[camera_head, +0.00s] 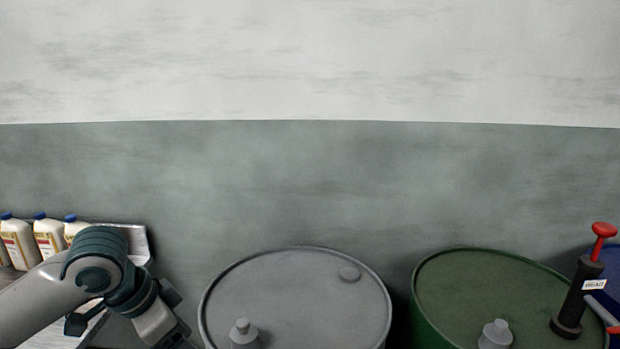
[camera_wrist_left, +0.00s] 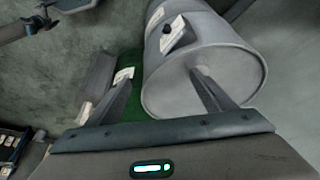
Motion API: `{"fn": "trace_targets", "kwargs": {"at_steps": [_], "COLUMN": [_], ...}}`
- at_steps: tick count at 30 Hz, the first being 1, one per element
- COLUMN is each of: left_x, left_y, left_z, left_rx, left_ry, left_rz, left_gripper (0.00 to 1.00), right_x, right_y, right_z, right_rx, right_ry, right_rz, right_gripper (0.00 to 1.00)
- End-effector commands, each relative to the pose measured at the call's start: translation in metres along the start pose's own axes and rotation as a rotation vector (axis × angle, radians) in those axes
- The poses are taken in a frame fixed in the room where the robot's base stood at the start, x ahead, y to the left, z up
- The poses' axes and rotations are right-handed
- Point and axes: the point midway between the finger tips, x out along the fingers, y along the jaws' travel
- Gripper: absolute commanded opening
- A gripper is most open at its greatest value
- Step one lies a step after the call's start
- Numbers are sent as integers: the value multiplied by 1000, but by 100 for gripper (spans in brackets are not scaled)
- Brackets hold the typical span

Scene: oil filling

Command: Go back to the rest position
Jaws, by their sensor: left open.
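My left arm comes in from the left in the head view. Its gripper (camera_head: 170,332) points down at the bottom edge, left of the grey drum, and its fingertips are cut off there. In the left wrist view the gripper (camera_wrist_left: 160,76) has its two fingers spread apart with nothing held between them. The grey drum (camera_wrist_left: 205,55) shows beyond the fingers; I cannot tell how far off it is. My right gripper is not in view.
The grey drum (camera_head: 300,290) and a green drum (camera_head: 470,285) stand along the wall. A black pump with a red handle (camera_head: 579,290) stands on the green drum. A blue drum (camera_head: 612,275) is partly visible at right. White bottles (camera_head: 50,236) with blue caps stand at left.

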Motion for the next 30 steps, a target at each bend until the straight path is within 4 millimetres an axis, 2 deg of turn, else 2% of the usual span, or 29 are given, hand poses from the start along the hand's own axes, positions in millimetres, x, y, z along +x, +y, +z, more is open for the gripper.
{"fn": "trace_targets", "kwargs": {"at_steps": [8, 14, 23, 30], "left_x": [24, 51, 113, 156], "left_y": [11, 24, 60, 88], "left_z": [0, 1, 14, 38], "left_rx": [10, 15, -19, -101], "left_ry": [22, 52, 131, 182], "left_rz": [13, 24, 44, 36], "left_gripper": [76, 76, 76, 76], "right_x": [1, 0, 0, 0], "right_y": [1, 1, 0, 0], "right_z": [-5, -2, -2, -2], "right_rx": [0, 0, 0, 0], "right_ry": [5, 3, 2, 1], "right_rz": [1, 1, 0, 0], "right_gripper": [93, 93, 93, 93]}}
